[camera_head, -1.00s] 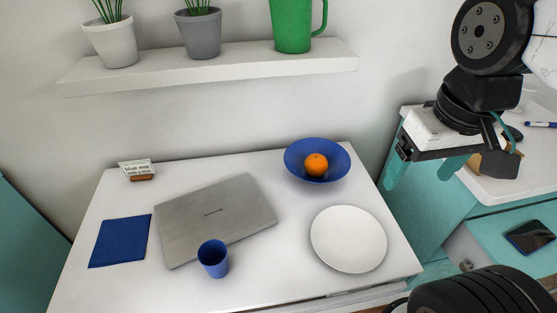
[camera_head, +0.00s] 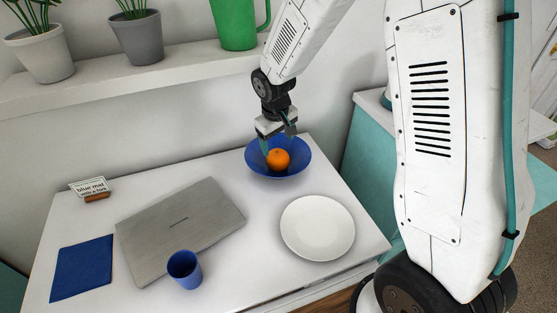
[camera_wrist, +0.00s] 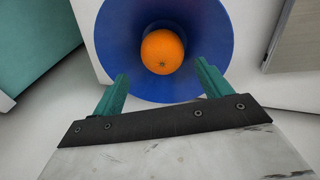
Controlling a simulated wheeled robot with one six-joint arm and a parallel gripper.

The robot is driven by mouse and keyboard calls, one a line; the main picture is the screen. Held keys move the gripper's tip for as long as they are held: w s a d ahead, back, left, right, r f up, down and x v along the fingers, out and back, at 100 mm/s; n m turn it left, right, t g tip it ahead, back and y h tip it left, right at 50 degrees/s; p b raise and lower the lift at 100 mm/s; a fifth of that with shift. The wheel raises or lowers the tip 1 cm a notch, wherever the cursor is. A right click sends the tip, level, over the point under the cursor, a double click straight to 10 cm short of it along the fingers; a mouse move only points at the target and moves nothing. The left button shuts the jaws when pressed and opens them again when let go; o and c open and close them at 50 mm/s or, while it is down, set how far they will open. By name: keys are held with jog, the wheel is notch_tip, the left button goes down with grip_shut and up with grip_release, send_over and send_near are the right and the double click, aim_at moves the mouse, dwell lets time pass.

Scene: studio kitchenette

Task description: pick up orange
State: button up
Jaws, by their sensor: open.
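The orange (camera_head: 278,159) lies in the blue bowl (camera_head: 300,163) at the back right of the white table. In the wrist view the orange (camera_wrist: 162,51) sits inside the bowl (camera_wrist: 120,50), ahead of the gap between my fingers. My gripper (camera_head: 276,143) is open and points down over the bowl. In the wrist view its two teal fingers (camera_wrist: 163,85) are apart and empty. The fingertips overlap the bowl's near side in that view, and I cannot tell whether they touch it. The head view partly hides the fingers.
A white plate (camera_head: 318,228) lies right in front of the bowl. A grey laptop (camera_head: 180,230), blue cup (camera_head: 185,269), blue mat (camera_head: 82,268) and small sign (camera_head: 92,188) are further left. A shelf (camera_head: 120,82) with potted plants and a green mug (camera_head: 235,22) hangs above.

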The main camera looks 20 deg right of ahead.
aim_at(277, 153)
jog(key=shift+w+a+f, duration=0.1)
jog(key=shift+w+f, duration=0.1)
jog(key=shift+f, duration=0.25)
jog(key=shift+w+f, duration=0.15)
jog(key=shift+f, duration=0.3)
jog(key=f, duration=0.4)
jog(key=w+f, duration=0.1)
jog(key=f, duration=0.2)
jog(key=shift+d+f, duration=0.1)
jog(key=shift+d, duration=0.25)
jog(key=shift+s, duration=0.1)
jog(key=c, duration=0.8)
